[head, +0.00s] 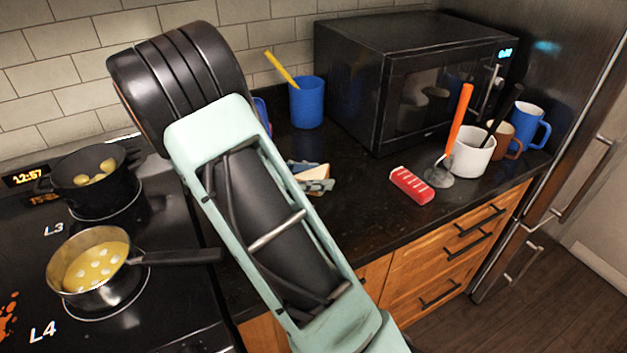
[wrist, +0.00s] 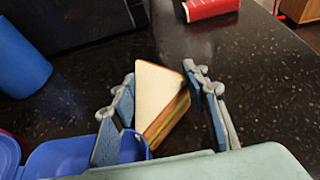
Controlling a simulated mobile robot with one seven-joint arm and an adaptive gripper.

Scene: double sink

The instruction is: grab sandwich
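The sandwich (wrist: 158,95) is a triangular half with pale bread and a coloured filling edge, standing on the dark counter. In the head view it shows as a small piece (head: 311,171) partly hidden by my arm. My gripper (wrist: 160,78) is open, with one blue-grey finger on each side of the sandwich. In the head view the fingertips (head: 319,185) show at the sandwich.
A blue open container (wrist: 68,155) lies beside the left finger. A blue cup (head: 307,103) and black microwave (head: 410,75) stand behind. A red object (head: 411,185) and white mug (head: 471,152) are to the right. A pan (head: 92,270) and pot (head: 88,181) sit on the stove.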

